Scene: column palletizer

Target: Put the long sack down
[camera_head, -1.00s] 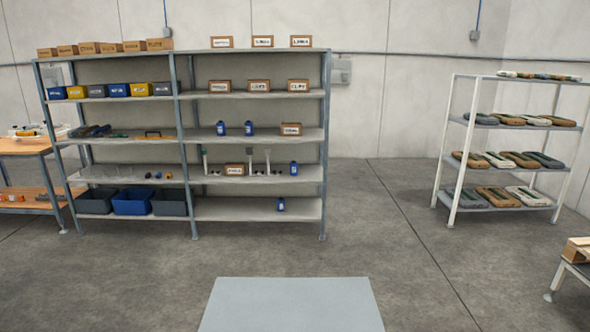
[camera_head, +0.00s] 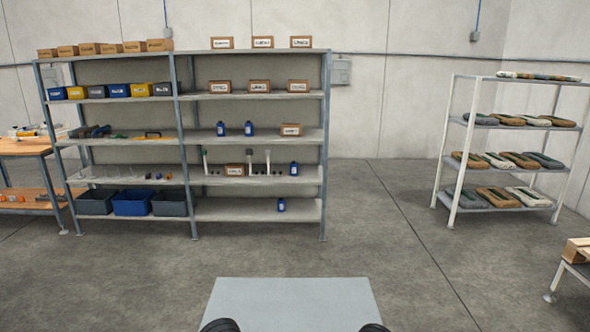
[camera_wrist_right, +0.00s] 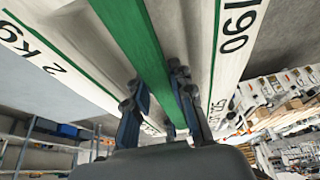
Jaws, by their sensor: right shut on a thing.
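The long sack (camera_wrist_right: 140,45) fills the upper part of the right wrist view. It is white with a broad green stripe, thin green lines and dark printed text. My right gripper (camera_wrist_right: 158,82) is shut on it, with its blue-grey fingers on either side of the green stripe. The sack's far ends run out of the picture. In the head view the held sack and the fingers of both grippers do not show. Only two dark rounded parts of mine show at the bottom edge.
A white rack (camera_head: 452,170) with several sacks on its shelves stands at the right. A large grey shelf unit (camera_head: 323,150) with boxes, bins and bottles stands at the back. A workbench (camera_head: 25,146) is at the left. A low stand (camera_head: 577,275) bears wooden pieces at the right edge.

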